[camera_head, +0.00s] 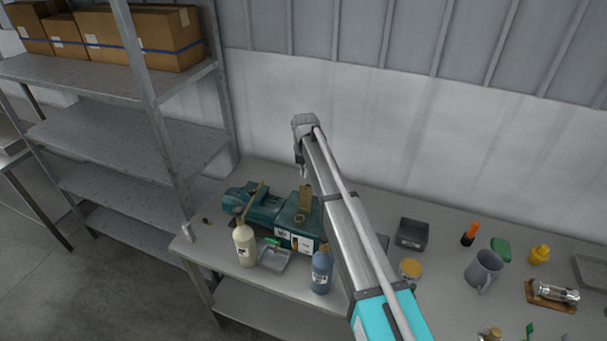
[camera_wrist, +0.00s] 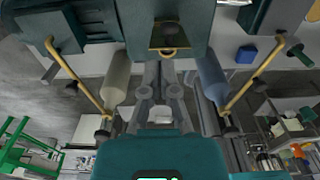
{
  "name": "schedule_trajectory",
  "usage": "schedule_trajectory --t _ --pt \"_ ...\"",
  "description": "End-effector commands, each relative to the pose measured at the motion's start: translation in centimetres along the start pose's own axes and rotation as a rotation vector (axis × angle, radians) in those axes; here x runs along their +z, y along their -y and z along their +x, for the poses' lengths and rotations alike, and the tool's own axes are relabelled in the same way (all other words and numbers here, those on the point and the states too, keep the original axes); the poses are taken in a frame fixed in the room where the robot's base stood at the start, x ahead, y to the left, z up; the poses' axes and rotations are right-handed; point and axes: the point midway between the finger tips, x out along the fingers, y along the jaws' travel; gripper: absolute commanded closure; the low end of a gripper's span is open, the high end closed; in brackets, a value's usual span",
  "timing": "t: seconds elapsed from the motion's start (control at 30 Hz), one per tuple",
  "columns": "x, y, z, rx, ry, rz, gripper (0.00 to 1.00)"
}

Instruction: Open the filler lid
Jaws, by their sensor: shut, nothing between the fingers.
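A teal housing (camera_head: 300,236) stands on the bench, with a brass piece (camera_head: 304,200), which looks like the filler lid, on its top. In the wrist view the housing (camera_wrist: 200,28) fills the top middle, and a dark recess with a brass loop (camera_wrist: 169,52) shows on it. I cannot tell whether the lid is closed or raised. My gripper (camera_wrist: 159,84) is shut and empty, its grey fingers pointing toward the brass loop; contact cannot be made out.
A cream bottle (camera_head: 245,244) and a blue bottle (camera_head: 321,270) stand in front of the housing, with a grey tray (camera_head: 275,261) between them. A brass lever (camera_head: 252,205) rises at the left. A dark bin (camera_head: 411,233) and a mug (camera_head: 483,270) stand at the right. Metal shelving (camera_head: 110,150) is at the left.

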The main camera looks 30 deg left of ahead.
Motion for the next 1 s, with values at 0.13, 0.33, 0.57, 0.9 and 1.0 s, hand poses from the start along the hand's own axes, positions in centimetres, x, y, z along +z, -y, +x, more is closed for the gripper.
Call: schedule_trajectory --t 0.13,0.33,0.57,0.9,1.0 --pt "0.6 -0.1 -1.8 0.000 0.000 0.001 1.00" --pt "1.1 -0.1 -3.3 0.000 0.000 0.001 1.00" --pt "1.6 -0.1 -4.4 0.000 0.000 0.001 1.00" --pt "1.7 -0.1 -4.5 0.000 0.000 0.001 1.00" --pt "1.7 -0.1 -4.5 0.000 0.000 0.001 1.00"
